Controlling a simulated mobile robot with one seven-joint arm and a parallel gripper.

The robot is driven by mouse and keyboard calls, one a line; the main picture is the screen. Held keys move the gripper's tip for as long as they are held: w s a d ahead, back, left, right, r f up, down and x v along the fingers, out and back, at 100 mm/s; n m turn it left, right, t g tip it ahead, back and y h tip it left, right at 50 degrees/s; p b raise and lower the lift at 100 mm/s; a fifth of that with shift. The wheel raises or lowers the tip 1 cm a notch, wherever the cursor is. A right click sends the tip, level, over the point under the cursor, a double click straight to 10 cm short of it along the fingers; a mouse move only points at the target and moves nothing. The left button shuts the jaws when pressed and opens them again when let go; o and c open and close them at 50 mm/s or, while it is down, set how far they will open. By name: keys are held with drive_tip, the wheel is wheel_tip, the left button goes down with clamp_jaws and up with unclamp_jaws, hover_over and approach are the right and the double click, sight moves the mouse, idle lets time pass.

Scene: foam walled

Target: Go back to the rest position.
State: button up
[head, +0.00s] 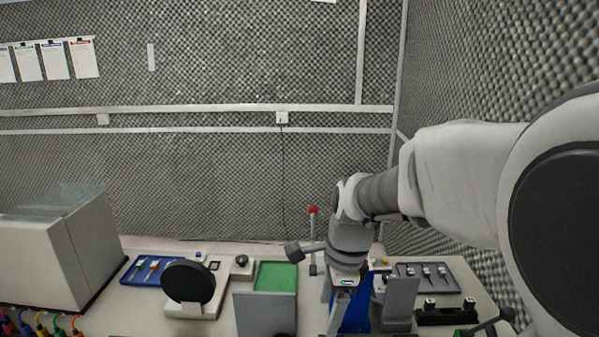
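My gripper (339,306) hangs at the end of my arm, pointing down over the right middle part of the bench. Its fingers are small in the head view and partly merge with the things behind them, so I cannot tell whether they are open or shut. A blue surface (357,314) lies just right of the fingers, partly hidden by my gripper. Whether anything is between the fingers does not show.
A grey bin with a green inside (276,277) and a red-knobbed lever (313,211) stand left of my gripper. A grey upright block (400,299) and grey tray (442,287) are to its right. A black disc (189,282) and white cabinet (50,258) stand farther left.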

drive_tip(key=s+d+r+n+t, duration=0.2)
drive_tip(key=s+d+r+n, duration=0.2)
drive_tip(key=s+n, duration=0.3)
drive_tip(key=s+d+r+n+t+h, duration=0.1)
drive_tip(key=s+d+r+n, duration=0.3)
drive_tip(key=s+n, duration=0.4)
drive_tip(key=shift+d+n+t, duration=0.25)
drive_tip(key=shift+n+t, duration=0.65)
drive_tip(key=shift+n, duration=0.2)
